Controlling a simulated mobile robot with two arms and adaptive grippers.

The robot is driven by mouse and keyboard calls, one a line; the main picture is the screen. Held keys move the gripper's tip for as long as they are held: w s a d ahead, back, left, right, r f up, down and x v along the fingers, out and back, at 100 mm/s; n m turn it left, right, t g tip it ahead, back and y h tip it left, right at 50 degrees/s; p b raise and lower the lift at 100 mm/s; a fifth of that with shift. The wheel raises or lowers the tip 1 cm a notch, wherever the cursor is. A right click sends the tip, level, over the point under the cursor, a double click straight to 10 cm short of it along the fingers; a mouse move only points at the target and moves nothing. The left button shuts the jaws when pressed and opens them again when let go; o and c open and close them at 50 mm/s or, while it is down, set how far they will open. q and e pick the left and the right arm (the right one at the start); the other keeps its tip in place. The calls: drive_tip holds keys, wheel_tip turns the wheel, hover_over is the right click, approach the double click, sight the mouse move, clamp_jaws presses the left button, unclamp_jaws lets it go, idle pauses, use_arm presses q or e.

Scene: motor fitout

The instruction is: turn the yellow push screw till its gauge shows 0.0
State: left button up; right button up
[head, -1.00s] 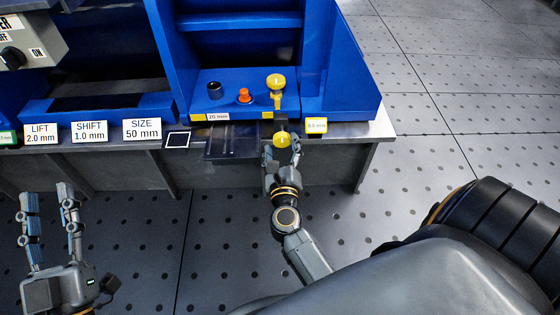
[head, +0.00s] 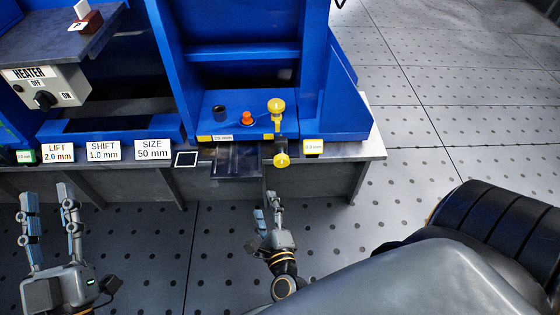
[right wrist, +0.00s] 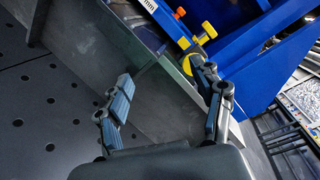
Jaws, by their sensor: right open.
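The yellow push screw has a round yellow knob (head: 281,160) sticking out at the front edge of the blue machine. A second, taller yellow knob (head: 277,106) stands just behind and above it. A small yellow-edged gauge (head: 313,147) right of the screw seems to read 0.8 mm, but the digits are tiny. My right gripper (head: 266,207) is open and empty, below and in front of the front knob, apart from it. In the right wrist view its spread fingers (right wrist: 163,82) have nothing between them; yellow knobs show beyond the right finger. My left gripper (head: 46,191) is open and empty at the lower left.
An orange knob (head: 247,118) and a black cylinder (head: 219,113) stand on the blue ledge. A heater box (head: 45,88) is at the upper left. The floor before the bench is clear.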

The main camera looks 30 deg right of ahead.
drive_tip(key=s+a+f+n+g+y+p, duration=0.2)
drive_tip(key=s+f+n+g+y+p, duration=0.1)
drive_tip(key=s+n+p, duration=0.4)
drive_tip(key=s+a+f+n+g+y+p, duration=0.3)
drive_tip(key=s+n+p, duration=0.4)
drive_tip(key=n+p, duration=0.6)
drive_tip(key=shift+s+a+f+n+g+y+p, duration=0.2)
drive_tip(key=shift+s+f+n+g+y+p, duration=0.25)
drive_tip(key=shift+g+p, duration=0.6)
drive_tip(key=shift+w, duration=0.1)
